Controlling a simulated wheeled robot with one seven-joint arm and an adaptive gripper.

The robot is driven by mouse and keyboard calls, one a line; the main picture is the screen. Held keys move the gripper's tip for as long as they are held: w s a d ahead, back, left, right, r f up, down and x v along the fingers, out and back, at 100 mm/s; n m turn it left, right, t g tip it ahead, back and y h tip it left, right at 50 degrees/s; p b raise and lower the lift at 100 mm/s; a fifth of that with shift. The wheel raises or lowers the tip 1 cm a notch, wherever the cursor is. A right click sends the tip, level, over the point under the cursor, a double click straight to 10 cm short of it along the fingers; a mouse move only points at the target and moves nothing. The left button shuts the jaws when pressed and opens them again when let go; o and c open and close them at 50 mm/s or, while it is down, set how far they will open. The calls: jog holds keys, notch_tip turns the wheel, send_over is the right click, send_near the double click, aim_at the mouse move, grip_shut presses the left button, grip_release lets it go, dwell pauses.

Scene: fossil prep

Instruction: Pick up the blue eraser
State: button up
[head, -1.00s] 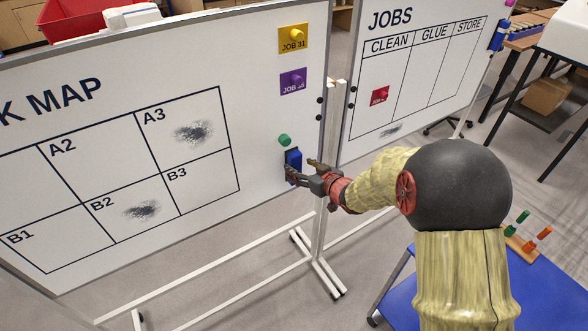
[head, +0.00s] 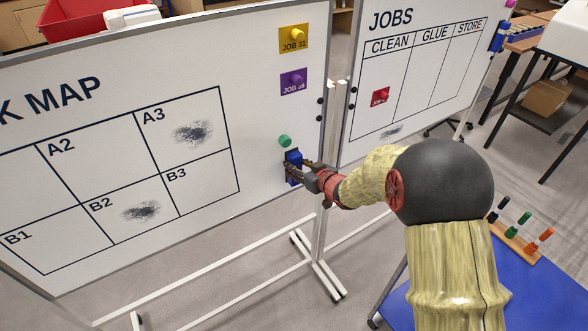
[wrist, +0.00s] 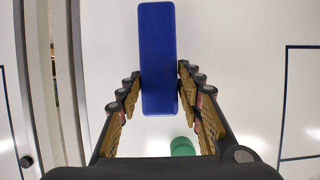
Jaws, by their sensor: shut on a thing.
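The blue eraser (head: 292,159) is at the lower right of the left whiteboard, below a green magnet (head: 285,141). My gripper (head: 296,168) is at the eraser, with its fingers on both sides of it and shut on it. In the wrist view the eraser (wrist: 158,58) stands lengthwise between the two fingers, which touch its sides. Whether the eraser still touches the board or its dark holder cannot be told.
The left whiteboard (head: 245,65) carries a map grid with dark smudges, a yellow card (head: 293,39) and a purple card (head: 293,82). A second whiteboard (head: 425,75) stands to the right. A blue table (head: 530,290) with several markers is at the lower right.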

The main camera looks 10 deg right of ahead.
jog(key=c, duration=0.6)
jog(key=shift+s+d+r, duration=0.2)
jog(key=shift+s+r, duration=0.1)
jog(key=shift+r, duration=0.15)
jog(key=p+v, duration=0.2)
jog(key=v, duration=0.5)
jog(key=r+p+v, duration=0.1)
jog(key=p+v, duration=0.1)
jog(key=v, duration=0.6)
jog(key=shift+w+a+r, duration=0.15)
jog(key=shift+w, duration=0.1)
